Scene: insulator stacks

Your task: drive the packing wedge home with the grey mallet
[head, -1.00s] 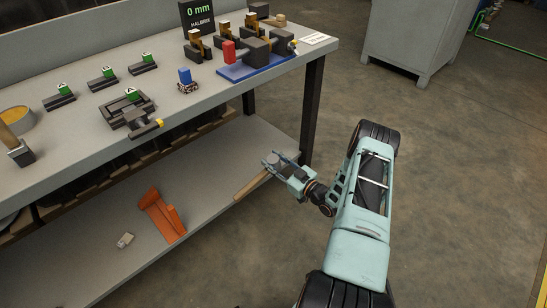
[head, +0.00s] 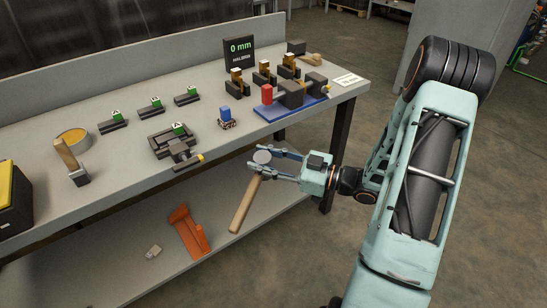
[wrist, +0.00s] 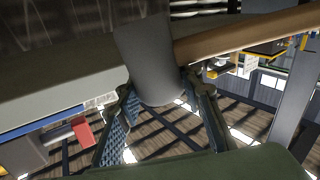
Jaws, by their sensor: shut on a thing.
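The grey mallet (head: 245,203) has a grey cylindrical head and a wooden handle. My gripper (head: 257,158) is shut on its head, in front of the bench's front edge, with the handle hanging down to the left. In the wrist view, the mallet's head (wrist: 152,62) sits between the fingers and its handle runs to the right. I cannot be sure which piece is the packing wedge.
A "0 mm" display (head: 239,53) stands behind. An orange bracket (head: 188,231) lies on the lower shelf. Open floor lies right.

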